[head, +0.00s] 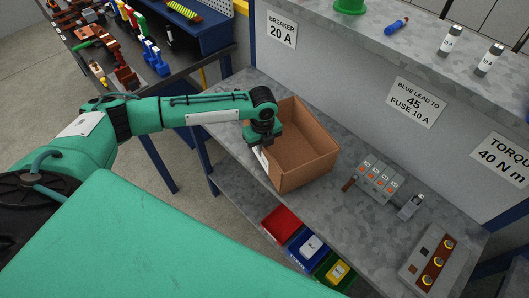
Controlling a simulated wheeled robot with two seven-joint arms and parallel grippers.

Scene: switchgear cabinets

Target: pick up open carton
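The open carton (312,165) is a brown box without a lid, standing upright on the grey metal bench in the head view. Its inside looks empty. My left arm reaches in from the left, and my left gripper (262,142) is at the carton's left wall, pointing down. The fingers are small and partly hidden by the wrist, so I cannot tell whether they are open or closed on the wall. A white label shows on the carton's left side just below the gripper. My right gripper is not in the picture.
Right of the carton on the bench (354,222) are a row of grey breakers (378,182) and a panel with yellow-ringed parts (434,258). Red, blue and green bins (307,246) sit below the front edge. An upper shelf holds white cylinders (451,40). A tool table (150,85) stands behind left.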

